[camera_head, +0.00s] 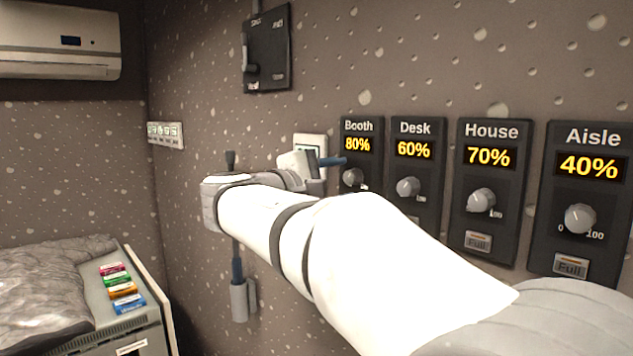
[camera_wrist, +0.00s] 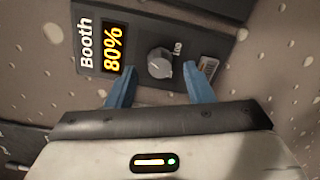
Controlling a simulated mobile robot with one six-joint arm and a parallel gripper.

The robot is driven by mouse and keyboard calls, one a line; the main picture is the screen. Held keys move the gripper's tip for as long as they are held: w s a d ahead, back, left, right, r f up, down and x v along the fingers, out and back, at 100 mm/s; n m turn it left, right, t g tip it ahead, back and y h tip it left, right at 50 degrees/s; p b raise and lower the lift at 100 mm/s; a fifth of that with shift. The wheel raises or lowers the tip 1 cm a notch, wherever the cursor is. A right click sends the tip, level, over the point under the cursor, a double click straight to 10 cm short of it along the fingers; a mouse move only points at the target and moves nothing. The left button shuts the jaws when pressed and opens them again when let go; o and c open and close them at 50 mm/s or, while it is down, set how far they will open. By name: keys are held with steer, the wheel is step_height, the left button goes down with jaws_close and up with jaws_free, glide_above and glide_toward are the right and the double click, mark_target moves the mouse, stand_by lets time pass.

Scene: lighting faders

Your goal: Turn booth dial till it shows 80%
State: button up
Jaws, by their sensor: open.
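The Booth panel (camera_head: 360,138) is on the wall, left of the other dial panels. Its display (camera_head: 357,144) reads 80% in yellow. The booth dial (camera_head: 351,178) is a grey knob below the display, partly behind my arm in the head view. In the wrist view the panel (camera_wrist: 140,72) appears turned sideways, its display (camera_wrist: 114,48) also reads 80%, and the dial (camera_wrist: 160,65) shows clearly. My gripper (camera_wrist: 160,88) is open, its two blue fingers apart on either side of the dial and short of it, not holding it. It also shows in the head view (camera_head: 340,161).
To the right are the Desk panel (camera_head: 414,170) at 60%, the House panel (camera_head: 490,225) at 70% and the Aisle panel (camera_head: 548,205) at 40%. A dark switch box (camera_head: 267,50) is higher on the wall.

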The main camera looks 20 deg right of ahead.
steer(key=b+v, duration=0.1)
steer(key=v, duration=0.5)
steer(key=shift+a, duration=0.1)
steer(key=s+d+f+m+g+y, duration=0.1)
steer(key=s+f+y, duration=0.25)
steer(key=f, duration=0.65)
steer(key=s+d+f+g+y, duration=0.1)
steer(key=s+f+y, duration=0.25)
steer(key=f, duration=0.65)
steer(key=s+a+f+m+y, duration=0.3)
steer(key=s+a+f+y, duration=0.1)
steer(key=f, duration=0.4)
steer(key=s+a+f+m+g+y, duration=0.1)
steer(key=s+a+f+m+y, duration=0.2)
steer(key=s+a+f+y, duration=0.2)
step_height(320, 180, down, 4)
steer(key=shift+s+r+m+y, duration=0.15)
steer(key=shift+s+m+y, duration=0.15)
steer(key=shift+y, duration=0.2)
